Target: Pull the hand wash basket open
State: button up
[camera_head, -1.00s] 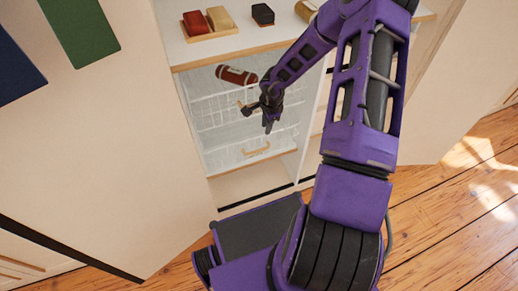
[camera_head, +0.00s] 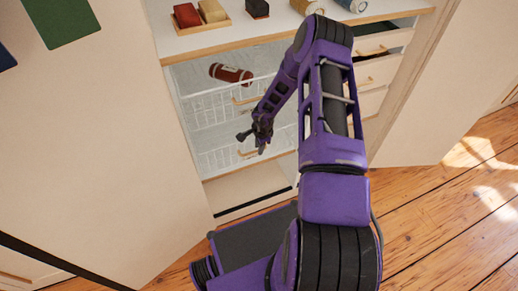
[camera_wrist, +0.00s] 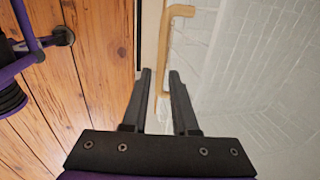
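Two white wire baskets sit one above the other in the open cabinet: an upper basket (camera_head: 204,108) and a lower basket (camera_head: 212,160). A dark red bottle (camera_head: 231,74) lies on its side at the upper basket; its label is unreadable. Each basket front has a wooden handle, the upper one (camera_head: 246,100) and the lower one (camera_head: 247,154). My gripper (camera_head: 260,150) is at the lower handle. In the wrist view my gripper (camera_wrist: 160,73) is open, with a wooden handle (camera_wrist: 164,50) between and beyond its fingertips. Contact cannot be told.
The shelf above (camera_head: 200,38) holds a tray of red and tan blocks (camera_head: 200,14), a black box (camera_head: 257,8) and rolled items. Drawers (camera_head: 372,72) stand to the right of the baskets. Pale panels flank the cabinet. Wooden floor (camera_head: 440,215) is clear at right.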

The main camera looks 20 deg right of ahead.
jog(key=shift+f, duration=0.1)
grip_shut()
dwell(1.4)
